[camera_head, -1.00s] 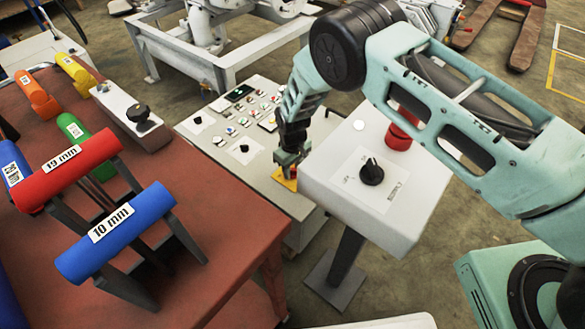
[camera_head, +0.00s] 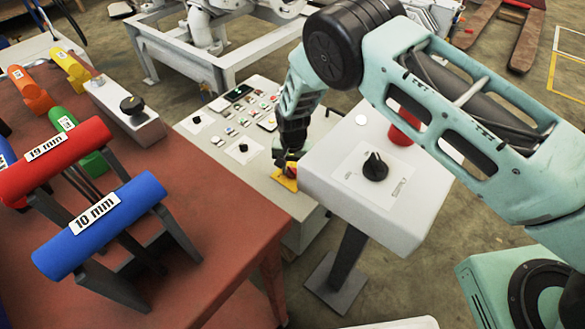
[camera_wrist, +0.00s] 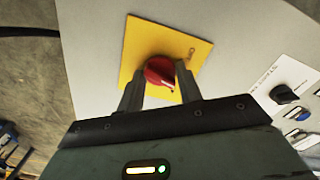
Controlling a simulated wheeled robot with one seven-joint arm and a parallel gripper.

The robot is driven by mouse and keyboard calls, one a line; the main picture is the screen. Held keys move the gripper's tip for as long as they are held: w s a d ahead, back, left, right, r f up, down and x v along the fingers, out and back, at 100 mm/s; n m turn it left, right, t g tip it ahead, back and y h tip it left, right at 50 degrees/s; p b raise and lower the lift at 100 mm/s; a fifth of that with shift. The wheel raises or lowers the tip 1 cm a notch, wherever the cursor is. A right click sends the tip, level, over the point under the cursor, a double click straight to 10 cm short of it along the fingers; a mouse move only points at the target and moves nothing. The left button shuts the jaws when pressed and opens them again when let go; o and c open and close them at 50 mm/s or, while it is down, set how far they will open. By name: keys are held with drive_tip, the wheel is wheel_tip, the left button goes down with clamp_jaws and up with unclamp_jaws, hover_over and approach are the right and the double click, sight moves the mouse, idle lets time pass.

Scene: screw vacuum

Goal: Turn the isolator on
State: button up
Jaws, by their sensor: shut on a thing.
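The isolator is a red rotary knob (camera_wrist: 160,71) on a yellow square plate (camera_wrist: 196,47), set on a light grey panel. In the wrist view my gripper (camera_wrist: 159,77) has its two fingers on either side of the knob, shut on it. In the head view my gripper (camera_head: 287,160) is at the yellow plate (camera_head: 286,178) on the near right edge of the control panel; the fingers hide most of the knob.
A white box (camera_head: 380,190) with a black knob (camera_head: 375,167) and a red button (camera_head: 404,128) stands close to the right of my gripper. The control panel (camera_head: 218,160) has several small buttons. A red table (camera_head: 225,215) with coloured-handled tools, including a blue 10 mm one (camera_head: 90,232), is at left.

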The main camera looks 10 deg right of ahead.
sight(292, 169)
drive_tip(key=m, duration=0.6)
idle(0.7)
drive_tip(key=o, duration=1)
wheel_tip(292, 169, up, 17)
drive_tip(key=p, duration=0.1)
drive_tip(key=shift+r+p, duration=0.2)
drive_tip(key=shift+p, duration=0.15)
drive_tip(key=shift+r, duration=0.1)
